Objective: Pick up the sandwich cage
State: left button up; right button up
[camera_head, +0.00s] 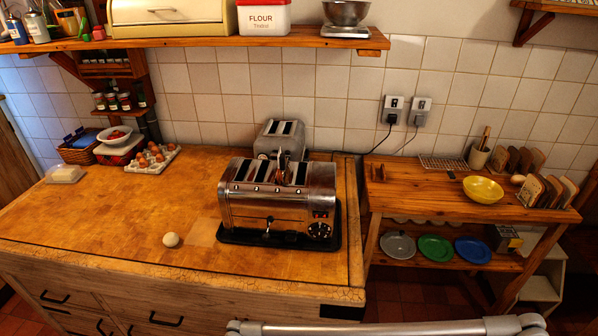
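A flat wire grid (443,162), which looks like the sandwich cage, lies at the back of the low wooden shelf unit on the right. A chrome toaster (262,209) stands on a dark tray on the wooden counter. Something thin and upright shows at its slots, but I cannot tell what it is. Neither of my grippers is in view.
A yellow bowl (483,189) and a toast rack with bread (547,190) share the shelf unit's top (410,198). Its front left part is mostly clear. Several plates sit below. An egg (171,239) lies on the counter (110,225). A wall shelf (200,41) overhangs the counter's back.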

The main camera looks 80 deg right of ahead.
aim_at(282, 158)
jog(key=k+l, duration=0.2)
jog(key=l, duration=0.15)
jog(key=k+l, duration=0.2)
jog(key=l, duration=0.2)
jog(key=k+l, duration=0.2)
jog(key=l, duration=0.15)
jog(key=k+l, duration=0.2)
jog(key=l, duration=0.15)
jog(key=k+l, duration=0.2)
jog(key=l, duration=0.15)
